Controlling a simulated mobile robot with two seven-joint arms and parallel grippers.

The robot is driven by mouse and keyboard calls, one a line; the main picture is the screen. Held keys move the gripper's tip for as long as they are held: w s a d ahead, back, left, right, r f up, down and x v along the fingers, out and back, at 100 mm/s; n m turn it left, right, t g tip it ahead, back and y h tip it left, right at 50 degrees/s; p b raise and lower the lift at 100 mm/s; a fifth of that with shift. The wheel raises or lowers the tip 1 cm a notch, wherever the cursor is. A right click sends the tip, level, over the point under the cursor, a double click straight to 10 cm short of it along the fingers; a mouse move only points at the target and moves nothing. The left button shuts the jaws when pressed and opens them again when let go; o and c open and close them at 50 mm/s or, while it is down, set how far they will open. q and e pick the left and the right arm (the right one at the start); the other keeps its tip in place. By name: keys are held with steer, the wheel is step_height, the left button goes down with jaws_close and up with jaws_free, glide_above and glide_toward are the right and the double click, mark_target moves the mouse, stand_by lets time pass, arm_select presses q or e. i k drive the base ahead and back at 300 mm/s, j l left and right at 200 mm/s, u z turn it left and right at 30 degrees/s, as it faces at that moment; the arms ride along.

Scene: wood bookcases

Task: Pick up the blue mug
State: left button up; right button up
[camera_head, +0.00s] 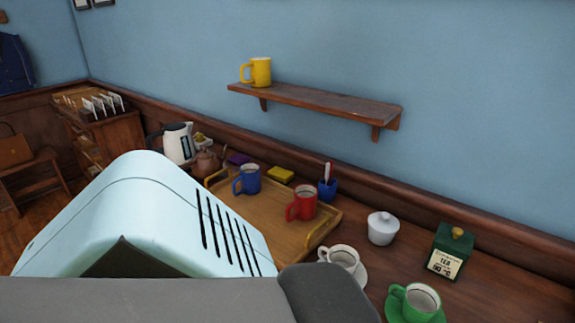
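The blue mug (247,180) stands upright on a wooden tray (322,227) on the counter, near the tray's back left. Its handle points left, and its opening shows at the top. A red mug (302,203) stands on the same tray to its right, with its handle also to the left. Neither of my grippers is in view, so I cannot see what they hold or where they are relative to the mug.
A yellow mug (260,72) sits on the wall shelf (320,101). A teapot (206,163) and kettle (179,143) stand left of the blue mug. A pen cup (327,189), sugar bowl (382,228) and tea tin (450,252) stand rightward. Close pale-blue and grey forms hide the front left.

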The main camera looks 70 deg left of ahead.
mark_target(246, 183)
steer(key=u, duration=2.45)
steer(key=i+j, duration=0.5)
steer(key=j, duration=0.2)
steer(key=i+j, duration=0.55)
steer(key=j+z, duration=0.2)
steer(key=z, duration=1.3)
